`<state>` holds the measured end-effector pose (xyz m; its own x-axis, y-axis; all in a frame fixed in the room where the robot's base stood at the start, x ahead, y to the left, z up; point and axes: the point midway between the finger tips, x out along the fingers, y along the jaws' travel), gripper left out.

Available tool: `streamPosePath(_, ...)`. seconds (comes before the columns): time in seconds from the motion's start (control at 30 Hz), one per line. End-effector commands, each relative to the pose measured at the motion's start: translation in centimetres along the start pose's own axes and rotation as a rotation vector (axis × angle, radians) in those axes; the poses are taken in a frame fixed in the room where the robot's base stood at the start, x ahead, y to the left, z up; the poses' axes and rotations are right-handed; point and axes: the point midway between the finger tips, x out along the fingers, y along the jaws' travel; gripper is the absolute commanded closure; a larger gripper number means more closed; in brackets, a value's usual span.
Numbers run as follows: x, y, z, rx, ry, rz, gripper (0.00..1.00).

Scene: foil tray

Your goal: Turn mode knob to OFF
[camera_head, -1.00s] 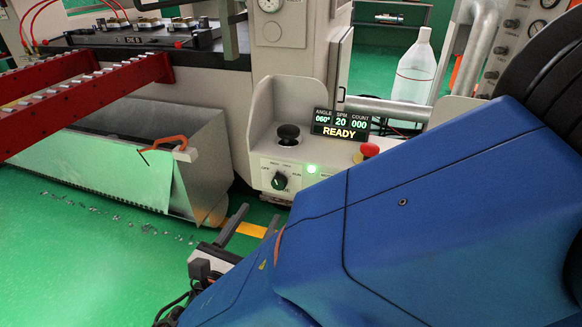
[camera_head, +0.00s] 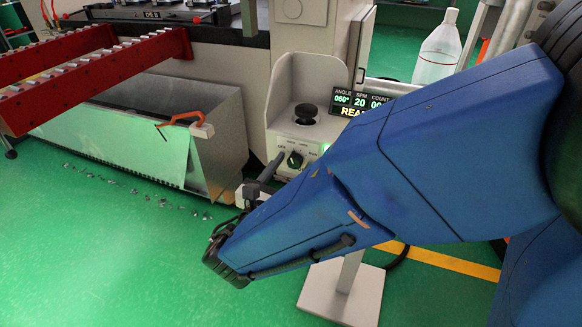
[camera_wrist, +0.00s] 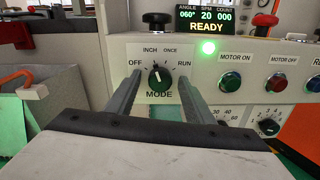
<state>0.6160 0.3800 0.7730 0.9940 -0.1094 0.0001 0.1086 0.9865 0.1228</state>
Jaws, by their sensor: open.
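In the head view the knob (camera_head: 295,160) shows just beyond my arm. My gripper (camera_wrist: 157,82) is open, with one finger on each side of the knob in the wrist view. I cannot tell whether the fingers touch it. In the head view my gripper (camera_head: 268,168) is partly hidden by my arm.
A black mushroom button (camera_head: 306,112) sits above the knob. A lit green lamp (camera_wrist: 208,47), motor buttons (camera_wrist: 231,80) and a smaller knob (camera_wrist: 269,127) lie to the right. The display (camera_wrist: 206,20) reads READY. A metal bin (camera_head: 225,130) stands left of the panel.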

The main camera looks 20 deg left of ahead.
Motion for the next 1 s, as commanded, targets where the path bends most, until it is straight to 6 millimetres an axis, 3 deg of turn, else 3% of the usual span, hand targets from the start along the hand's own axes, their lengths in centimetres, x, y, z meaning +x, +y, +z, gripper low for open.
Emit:
streamPosePath(0.2, 0.01, 0.01, -0.01, 0.0, 0.0, 0.0, 0.52)
streamPosePath(0.4, 0.0, 0.01, -0.01, 0.0, 0.0, 0.0, 0.93)
streamPosePath(0.77, -0.01, -0.01, -0.03, -0.051, -0.001, 0.0, 0.93)
streamPosePath(1.0, -0.01, -0.02, -0.05, -0.203, -0.006, 0.001, 0.93)
